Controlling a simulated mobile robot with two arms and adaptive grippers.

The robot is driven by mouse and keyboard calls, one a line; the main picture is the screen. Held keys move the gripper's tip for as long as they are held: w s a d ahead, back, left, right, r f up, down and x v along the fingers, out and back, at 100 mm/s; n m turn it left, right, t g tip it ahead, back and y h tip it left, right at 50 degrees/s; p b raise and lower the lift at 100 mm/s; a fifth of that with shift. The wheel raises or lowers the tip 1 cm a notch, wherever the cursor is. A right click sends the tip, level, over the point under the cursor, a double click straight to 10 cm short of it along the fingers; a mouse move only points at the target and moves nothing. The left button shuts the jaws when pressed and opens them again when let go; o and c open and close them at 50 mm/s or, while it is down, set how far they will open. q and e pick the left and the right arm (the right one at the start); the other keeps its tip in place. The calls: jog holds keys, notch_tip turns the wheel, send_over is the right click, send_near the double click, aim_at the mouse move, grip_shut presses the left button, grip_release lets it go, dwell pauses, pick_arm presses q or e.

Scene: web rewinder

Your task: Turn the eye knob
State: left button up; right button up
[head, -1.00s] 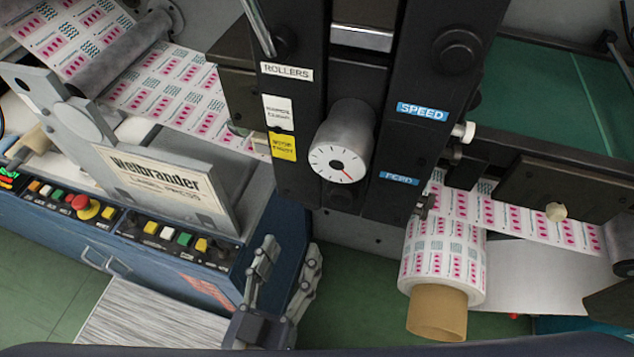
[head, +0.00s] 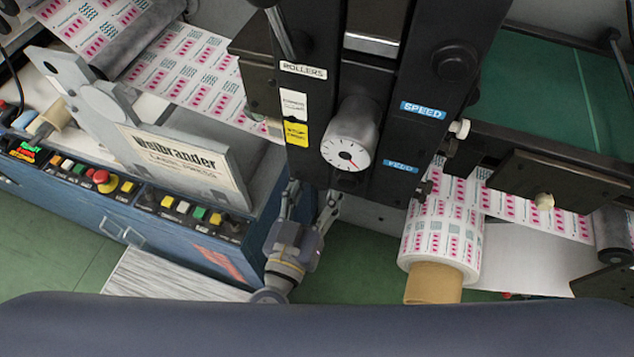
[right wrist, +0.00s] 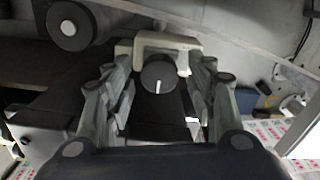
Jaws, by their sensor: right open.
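In the right wrist view a round black knob (right wrist: 158,75) with a white pointer line sits in front of a pale housing (right wrist: 185,46). The pointer is close to upright in that picture. No readable label shows there, so I cannot confirm that it is the eye knob. My right gripper (head: 312,194) is open, below the large dial in the head view. In the right wrist view its fingers (right wrist: 158,82) stand on either side of the knob with gaps. Contact is not visible. I cannot make out this knob in the head view. My left gripper is not in view.
A grey dial (head: 347,150) with a red pointer is above the gripper, between dark upright plates. The label roll (head: 440,235) is to the right. The blue cabinet (head: 190,245) with buttons is to the left. Another dark round part (right wrist: 70,26) shows upper left.

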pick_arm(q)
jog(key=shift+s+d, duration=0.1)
pick_arm(e)
jog(key=shift+c, duration=0.6)
jog(key=c, duration=0.9)
jog(key=shift+c, duration=0.2)
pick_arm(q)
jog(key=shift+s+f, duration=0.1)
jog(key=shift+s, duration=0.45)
